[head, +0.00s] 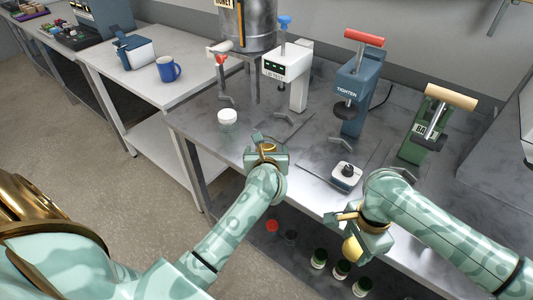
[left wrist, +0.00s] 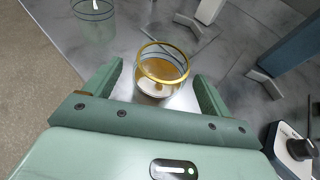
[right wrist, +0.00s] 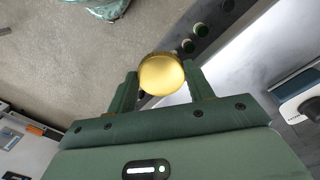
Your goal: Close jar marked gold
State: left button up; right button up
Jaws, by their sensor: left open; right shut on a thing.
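A clear glass jar with a gold rim (left wrist: 162,72) stands on the metal bench, with something pale inside. No lid is on it. My left gripper (head: 267,148) is open, with its fingers on either side of the jar; the left wrist view shows gaps beside the glass. In the head view the jar is mostly hidden by this gripper. My right gripper (right wrist: 160,88) is shut on a round gold lid (right wrist: 162,74). It holds the lid in front of the bench's front edge, right of the jar; the lid also shows in the head view (head: 352,249).
A small white device with a black knob (head: 346,175) sits between my grippers. A white press (head: 287,72), a blue TIGHTEN press (head: 357,92) and a green press (head: 425,130) stand behind. Green-lidded jars (head: 341,267) are below.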

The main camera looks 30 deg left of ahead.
pick_arm(q)
jog(key=shift+x, duration=1.15)
pick_arm(e)
jog(key=shift+f, duration=0.35)
